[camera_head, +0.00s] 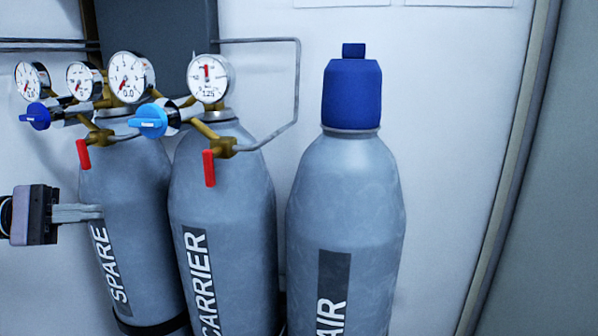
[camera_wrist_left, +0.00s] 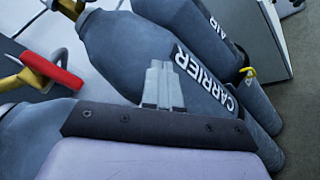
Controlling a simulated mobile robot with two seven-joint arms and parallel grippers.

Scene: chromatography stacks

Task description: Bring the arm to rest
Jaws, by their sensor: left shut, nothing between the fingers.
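My left gripper (camera_head: 98,212) comes in from the left edge in the head view, in front of the cylinder labelled SPARE (camera_head: 128,190). Its fingers are together and hold nothing. I cannot tell whether they touch the cylinder. In the left wrist view the shut fingers (camera_wrist_left: 162,82) show in front of the CARRIER cylinder (camera_wrist_left: 135,50). My right gripper is not in view.
The CARRIER cylinder also stands in the head view (camera_head: 225,200), with the capped AIR cylinder (camera_head: 345,215) to its right. Gauges (camera_head: 208,78), a light blue knob (camera_head: 148,120) and red levers (camera_head: 209,168) stick out above. Free room lies right of AIR.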

